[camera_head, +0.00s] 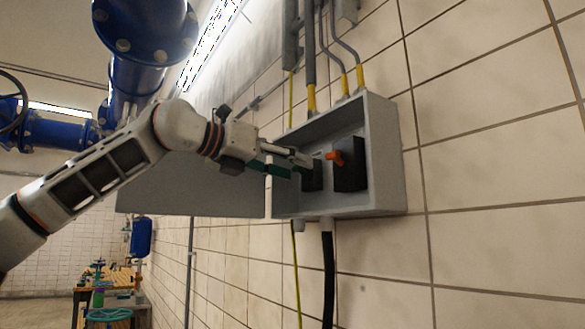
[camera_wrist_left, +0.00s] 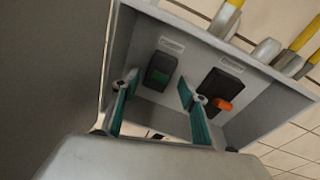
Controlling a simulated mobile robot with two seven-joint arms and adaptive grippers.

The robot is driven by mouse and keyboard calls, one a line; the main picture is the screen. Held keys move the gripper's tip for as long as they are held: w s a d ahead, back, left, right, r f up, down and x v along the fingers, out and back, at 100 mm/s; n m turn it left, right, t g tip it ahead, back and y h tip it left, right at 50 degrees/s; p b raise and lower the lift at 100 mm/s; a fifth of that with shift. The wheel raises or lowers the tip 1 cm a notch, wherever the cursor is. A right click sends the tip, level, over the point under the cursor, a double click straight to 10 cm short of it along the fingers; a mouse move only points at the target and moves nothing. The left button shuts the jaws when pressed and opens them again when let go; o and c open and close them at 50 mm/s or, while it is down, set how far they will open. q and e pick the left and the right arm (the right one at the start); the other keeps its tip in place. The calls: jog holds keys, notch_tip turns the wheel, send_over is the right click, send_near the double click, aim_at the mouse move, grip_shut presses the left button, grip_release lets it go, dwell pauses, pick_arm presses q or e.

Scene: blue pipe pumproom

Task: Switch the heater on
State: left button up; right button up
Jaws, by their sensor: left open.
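A grey wall box (camera_head: 385,150) stands open on the tiled wall. Inside, a black switch block (camera_head: 350,177) carries an orange rotary handle (camera_head: 335,157); the handle also shows in the left wrist view (camera_wrist_left: 222,103). My left gripper (camera_head: 299,164) is open and empty at the box's mouth, in front of the green-faced switch. In the left wrist view its teal fingers (camera_wrist_left: 158,82) lie either side of that switch, contact unclear. My right gripper is out of view.
The box's grey door (camera_head: 190,185) is swung out to the left, behind my left arm. Conduits with yellow ends (camera_head: 311,97) enter the top, and a black cable (camera_head: 328,275) leaves below. Large blue pipes (camera_head: 145,25) hang at upper left. The wall right of the box is bare.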

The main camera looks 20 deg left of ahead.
pick_arm(q)
jog(key=v, duration=1.1)
jog(key=shift+s, duration=0.15)
